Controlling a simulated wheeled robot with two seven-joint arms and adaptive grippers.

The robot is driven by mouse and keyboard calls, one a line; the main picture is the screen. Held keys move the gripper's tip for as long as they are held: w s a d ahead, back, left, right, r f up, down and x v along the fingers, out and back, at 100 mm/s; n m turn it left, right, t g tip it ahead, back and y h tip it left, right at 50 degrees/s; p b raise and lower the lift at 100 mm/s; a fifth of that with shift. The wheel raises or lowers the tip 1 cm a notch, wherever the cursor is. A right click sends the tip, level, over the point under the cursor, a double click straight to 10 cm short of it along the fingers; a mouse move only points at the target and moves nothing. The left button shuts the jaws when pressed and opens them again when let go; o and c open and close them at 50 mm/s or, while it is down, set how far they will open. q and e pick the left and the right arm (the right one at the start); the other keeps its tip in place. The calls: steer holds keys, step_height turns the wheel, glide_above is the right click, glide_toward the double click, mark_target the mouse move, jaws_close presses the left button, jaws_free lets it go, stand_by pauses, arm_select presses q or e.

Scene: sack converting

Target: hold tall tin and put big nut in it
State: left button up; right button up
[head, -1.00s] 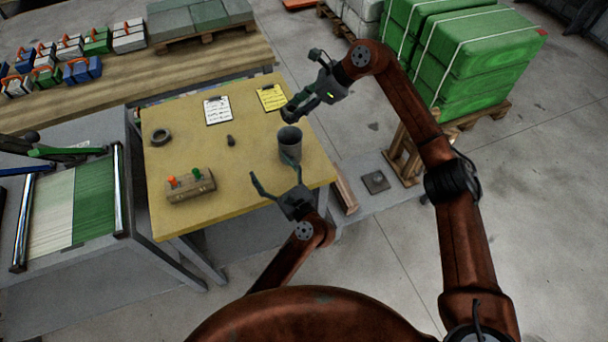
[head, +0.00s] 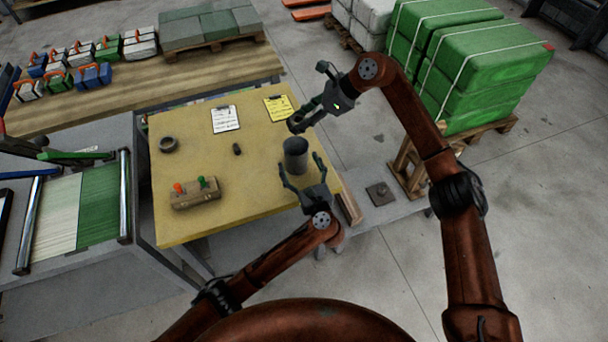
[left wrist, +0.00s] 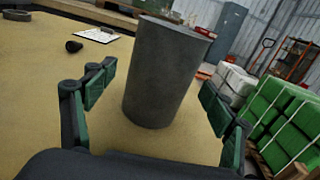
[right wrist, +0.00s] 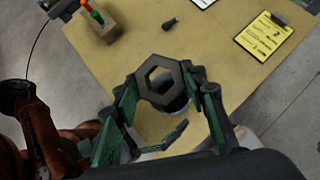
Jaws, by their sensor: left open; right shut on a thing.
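The tall tin (head: 296,156), a dark grey cylinder, stands upright near the table's right edge. My left gripper (head: 301,166) is open, its fingers on either side of the tin. In the left wrist view the tin (left wrist: 163,75) stands between the spread fingers (left wrist: 158,88), with gaps visible on both sides. My right gripper (right wrist: 162,82) is shut on the big nut (right wrist: 143,78), a dark hexagonal ring. In the head view the nut (head: 297,124) is above and just beyond the tin. In the right wrist view the nut partly hides the tin (right wrist: 178,105).
The table's middle is mostly clear.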

mark_target(295, 148)
arm_select(q)
steer(key=shift+x, duration=1.35)
steer(key=c, duration=1.3)
arm_select(e)
steer(key=shift+w+a+r, duration=0.1)
steer(key=shift+a, duration=0.2)
steer(key=shift+f, duration=4.4)
steer(key=o, duration=1.2)
steer(key=shift+o, duration=0.2)
